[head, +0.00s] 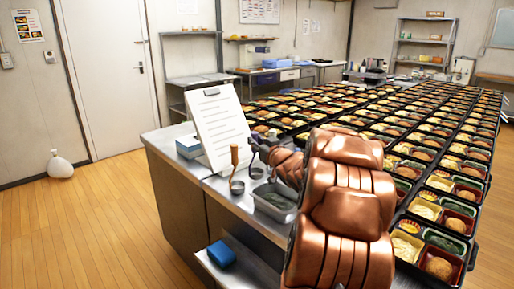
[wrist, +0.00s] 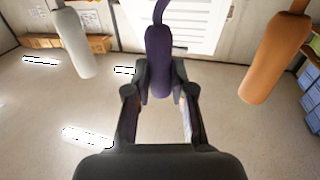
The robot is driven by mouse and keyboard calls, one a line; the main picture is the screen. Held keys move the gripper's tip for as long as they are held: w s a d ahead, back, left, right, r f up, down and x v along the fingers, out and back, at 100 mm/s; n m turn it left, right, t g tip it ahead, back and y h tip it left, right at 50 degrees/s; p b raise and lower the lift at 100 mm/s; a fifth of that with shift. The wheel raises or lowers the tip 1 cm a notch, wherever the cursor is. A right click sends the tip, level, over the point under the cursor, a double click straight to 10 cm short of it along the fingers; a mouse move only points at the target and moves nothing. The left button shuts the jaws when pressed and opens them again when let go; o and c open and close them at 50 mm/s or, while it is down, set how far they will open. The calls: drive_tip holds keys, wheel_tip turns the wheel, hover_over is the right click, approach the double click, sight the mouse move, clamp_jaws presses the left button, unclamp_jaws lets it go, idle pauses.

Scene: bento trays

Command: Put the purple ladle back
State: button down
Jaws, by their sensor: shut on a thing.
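The purple ladle's handle (wrist: 158,62) stands between the fingers of my gripper (wrist: 161,88) in the wrist view, and the gripper is shut on it. In the head view a small dark purple part of the ladle (head: 254,147) shows by the clipboard; my arm hides much of the gripper there. An orange-handled ladle (head: 234,156) is just left of it, and its handle is at the right in the wrist view (wrist: 275,55). A pale grey handle (wrist: 75,42) is at the left in the wrist view. The purple ladle's bowl cannot be told clearly.
A metal pan (head: 272,207) sits on the counter below the gripper. A clipboard (head: 219,122) stands behind the ladles, with a blue container (head: 188,146) at its left. A blue block (head: 221,253) lies on a lower shelf. Rows of filled bento trays (head: 440,213) cover the right side.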

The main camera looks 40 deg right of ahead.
drive_tip(key=shift+f, duration=0.75)
drive_tip(key=c, duration=1)
unclamp_jaws()
drive_tip(key=shift+s, duration=0.1)
drive_tip(key=shift+v, duration=3.7)
drive_tip(key=shift+r, duration=0.25)
